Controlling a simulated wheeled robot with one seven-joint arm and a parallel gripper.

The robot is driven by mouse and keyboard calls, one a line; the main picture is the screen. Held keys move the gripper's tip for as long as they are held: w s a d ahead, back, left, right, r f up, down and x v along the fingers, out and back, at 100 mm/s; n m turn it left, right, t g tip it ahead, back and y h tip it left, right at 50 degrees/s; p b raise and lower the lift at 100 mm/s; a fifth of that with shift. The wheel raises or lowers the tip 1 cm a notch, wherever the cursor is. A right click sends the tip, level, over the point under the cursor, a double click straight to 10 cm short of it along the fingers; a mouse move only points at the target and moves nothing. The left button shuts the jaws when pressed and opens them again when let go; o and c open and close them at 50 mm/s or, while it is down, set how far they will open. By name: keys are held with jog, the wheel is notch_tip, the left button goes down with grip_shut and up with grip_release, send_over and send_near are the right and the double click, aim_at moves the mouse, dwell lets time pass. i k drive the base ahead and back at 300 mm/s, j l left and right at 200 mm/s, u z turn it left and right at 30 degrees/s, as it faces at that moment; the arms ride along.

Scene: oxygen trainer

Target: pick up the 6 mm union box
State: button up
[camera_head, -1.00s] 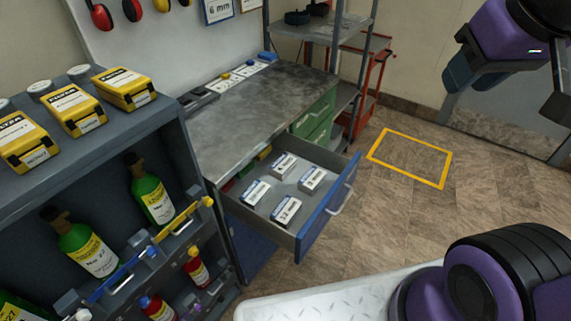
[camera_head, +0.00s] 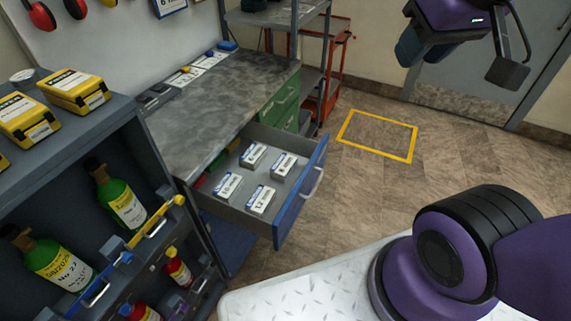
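Several small white boxes with blue edges lie in the open blue-fronted drawer (camera_head: 291,211). They are a back left box (camera_head: 253,155), a back right box (camera_head: 284,165), a front left box (camera_head: 229,186) and a front right box (camera_head: 261,200). The front labels seem to read 10 mm and 12 mm, though small. The back labels are too small to read, so I cannot tell which box is the 6 mm one. My gripper (camera_head: 463,58) is at the upper right, its dark fingers apart with nothing between them. It is well away from the drawer.
A grey workbench (camera_head: 215,105) stands above the drawer. A dark cabinet (camera_head: 150,160) with green bottles and yellow cases is at the left. A shelf and red trolley (camera_head: 340,75) stand behind. The floor around the yellow square (camera_head: 378,155) is clear.

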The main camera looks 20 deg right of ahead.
aim_at(251, 159)
jog(key=i+u, duration=0.25)
jog(key=u, duration=0.15)
jog(key=i+l+u, duration=0.2)
jog(key=u, duration=0.2)
